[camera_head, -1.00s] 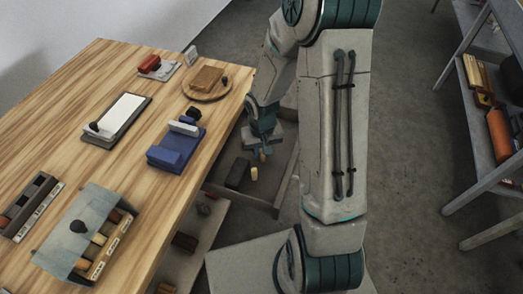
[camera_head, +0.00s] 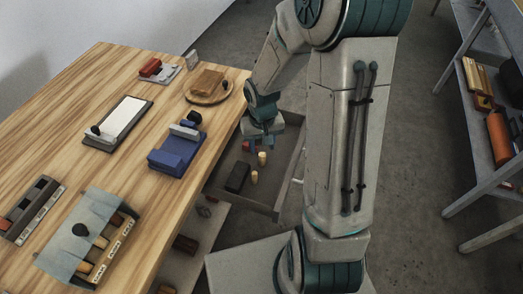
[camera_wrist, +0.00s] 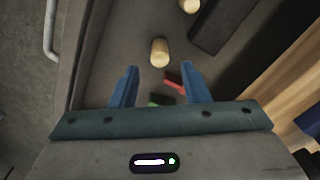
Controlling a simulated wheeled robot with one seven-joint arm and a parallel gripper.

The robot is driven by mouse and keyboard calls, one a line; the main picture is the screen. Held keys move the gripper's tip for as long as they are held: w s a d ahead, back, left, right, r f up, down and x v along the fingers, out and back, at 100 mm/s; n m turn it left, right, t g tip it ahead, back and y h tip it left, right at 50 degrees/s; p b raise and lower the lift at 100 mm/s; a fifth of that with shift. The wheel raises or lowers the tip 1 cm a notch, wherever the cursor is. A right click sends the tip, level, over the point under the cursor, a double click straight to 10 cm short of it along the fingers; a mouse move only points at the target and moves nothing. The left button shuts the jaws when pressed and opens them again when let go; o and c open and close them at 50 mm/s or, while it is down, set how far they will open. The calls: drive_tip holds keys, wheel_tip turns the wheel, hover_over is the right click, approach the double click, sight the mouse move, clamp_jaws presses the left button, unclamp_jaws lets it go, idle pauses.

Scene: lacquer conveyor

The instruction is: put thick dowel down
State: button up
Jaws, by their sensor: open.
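My gripper (camera_head: 262,143) is open and empty over the pulled-out drawer (camera_head: 281,187) beside the table. In the wrist view its two blue fingers (camera_wrist: 159,70) are spread apart. A pale wooden dowel (camera_wrist: 159,52) stands, seemingly upright, on the drawer floor just beyond the fingertips, touching neither. It also shows in the head view (camera_head: 262,158). A second pale dowel (camera_head: 254,177) stands nearer the drawer front in the head view and is cut off at the top of the wrist view (camera_wrist: 190,5). I cannot tell which is thicker.
A dark block (camera_head: 237,177) lies in the drawer beside the dowels. A red piece (camera_wrist: 174,82) and a green piece (camera_wrist: 160,100) lie near the fingers. The wooden table (camera_head: 130,185) borders the drawer, holding a blue stand (camera_head: 175,155) and trays. A shelf rack (camera_head: 490,165) stands right.

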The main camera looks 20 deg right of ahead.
sight(262, 154)
drive_tip(key=s+r+t, duration=0.1)
drive_tip(key=s+r, duration=0.5)
drive_tip(key=r, duration=0.3)
drive_tip(key=s+r+t, duration=0.1)
drive_tip(key=s+r, duration=0.6)
drive_tip(key=r, duration=0.3)
drive_tip(key=shift+s+r+t, duration=0.3)
drive_tip(key=shift+t, duration=0.1)
drive_tip(key=shift+c, duration=0.6)
